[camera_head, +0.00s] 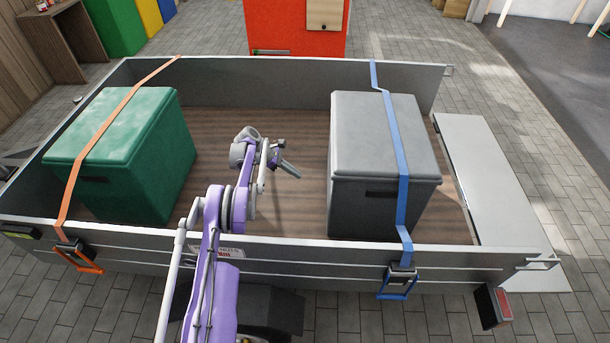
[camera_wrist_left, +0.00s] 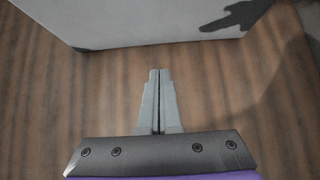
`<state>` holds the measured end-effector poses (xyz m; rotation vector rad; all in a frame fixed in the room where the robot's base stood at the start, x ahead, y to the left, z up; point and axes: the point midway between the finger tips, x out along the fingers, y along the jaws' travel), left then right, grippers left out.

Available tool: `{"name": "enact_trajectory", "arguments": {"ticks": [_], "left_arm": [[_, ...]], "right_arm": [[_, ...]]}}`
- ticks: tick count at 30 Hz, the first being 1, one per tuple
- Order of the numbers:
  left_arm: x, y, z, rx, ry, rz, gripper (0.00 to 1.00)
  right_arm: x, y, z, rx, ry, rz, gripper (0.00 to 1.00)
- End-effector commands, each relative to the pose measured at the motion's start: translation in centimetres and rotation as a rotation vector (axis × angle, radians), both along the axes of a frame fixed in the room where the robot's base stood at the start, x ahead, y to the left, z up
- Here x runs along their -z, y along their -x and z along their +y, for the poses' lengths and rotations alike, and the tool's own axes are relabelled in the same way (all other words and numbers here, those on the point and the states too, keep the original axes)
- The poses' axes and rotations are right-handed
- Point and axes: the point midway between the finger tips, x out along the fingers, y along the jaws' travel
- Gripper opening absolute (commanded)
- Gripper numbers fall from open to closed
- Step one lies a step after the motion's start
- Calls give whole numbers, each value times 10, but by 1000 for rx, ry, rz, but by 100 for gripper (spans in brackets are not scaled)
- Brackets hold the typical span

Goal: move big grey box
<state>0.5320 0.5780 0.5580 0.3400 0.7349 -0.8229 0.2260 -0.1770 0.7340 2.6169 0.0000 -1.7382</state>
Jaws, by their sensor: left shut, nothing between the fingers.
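The big grey box (camera_head: 375,150) stands upright on the wooden floor of the trailer, right of centre in the head view. A blue strap (camera_head: 400,165) runs over its right part, from the far wall down to a buckle on the near wall. A dark handle slot shows on its front. My left gripper (camera_head: 291,170) hangs inside the trailer, to the left of the grey box and apart from it. Its fingers (camera_wrist_left: 160,75) are shut with nothing between them. A pale grey face of the box (camera_wrist_left: 150,22) fills the top of the left wrist view, with a dark shadow on it.
A green box (camera_head: 130,160) under an orange strap (camera_head: 110,125) stands at the left of the trailer. The trailer's near wall (camera_head: 330,252) passes beneath my arm. Bare floor lies between the boxes. A red cabinet (camera_head: 295,30) stands behind the trailer.

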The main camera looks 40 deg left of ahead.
Motion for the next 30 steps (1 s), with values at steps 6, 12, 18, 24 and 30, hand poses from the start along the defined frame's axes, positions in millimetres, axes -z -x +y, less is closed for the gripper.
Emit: {"name": "enact_trajectory", "arguments": {"ticks": [6,12,18,24,30], "left_arm": [[35,-22,-27,5,0,1,0],[59,-41,-50,4,1,-1,0],[57,-57,-69,3,0,0,0],[57,-63,-75,2,0,-1,0],[56,-63,-75,2,0,-1,0]], "right_arm": [[7,-1,0,0,0,3,47],[13,-1,0,0,0,4,47],[13,-1,0,0,0,5,47],[14,-1,0,0,0,5,47],[14,-1,0,0,0,5,47]]}}
